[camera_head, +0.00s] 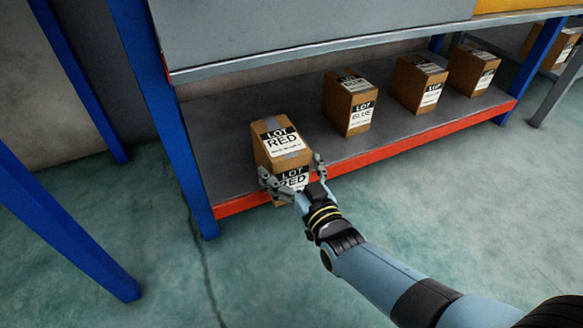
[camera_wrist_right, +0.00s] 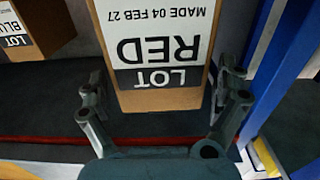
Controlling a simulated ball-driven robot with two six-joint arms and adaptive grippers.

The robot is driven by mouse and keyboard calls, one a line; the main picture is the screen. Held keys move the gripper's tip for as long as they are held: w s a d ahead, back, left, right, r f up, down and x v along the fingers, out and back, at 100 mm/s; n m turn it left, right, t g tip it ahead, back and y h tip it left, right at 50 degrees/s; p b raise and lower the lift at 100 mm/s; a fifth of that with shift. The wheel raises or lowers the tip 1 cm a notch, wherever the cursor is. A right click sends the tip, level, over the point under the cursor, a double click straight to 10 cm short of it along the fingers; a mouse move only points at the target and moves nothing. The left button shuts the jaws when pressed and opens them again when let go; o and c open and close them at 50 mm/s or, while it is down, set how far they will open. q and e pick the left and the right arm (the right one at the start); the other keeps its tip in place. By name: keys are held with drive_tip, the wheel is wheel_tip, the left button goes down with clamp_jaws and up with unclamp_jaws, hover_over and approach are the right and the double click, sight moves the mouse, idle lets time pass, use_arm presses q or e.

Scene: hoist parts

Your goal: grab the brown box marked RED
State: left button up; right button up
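The brown box marked RED (camera_head: 283,140) is at the left end of the lower shelf, at its front edge. Its lower front overlaps the red edge strip, and I cannot tell whether it rests fully on the shelf. My right gripper (camera_head: 291,168) is in front of it, with one finger on each side. In the right wrist view the box (camera_wrist_right: 163,50) fills the middle, label upside down, between the spread fingers of the gripper (camera_wrist_right: 163,72). A narrow gap shows beside the right-hand finger; contact on the other side is unclear. My left gripper is out of view.
A box marked BLUE (camera_head: 349,103) and more brown boxes (camera_head: 419,83) (camera_head: 473,69) stand to the right on the same shelf (camera_head: 225,130). A blue post (camera_head: 165,115) rises close on the left. The upper shelf edge (camera_head: 300,50) hangs above. The floor in front is clear.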

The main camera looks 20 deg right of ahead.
drive_tip(key=s, duration=0.7)
drive_tip(key=shift+s, duration=0.25)
drive_tip(key=shift+d, duration=0.1)
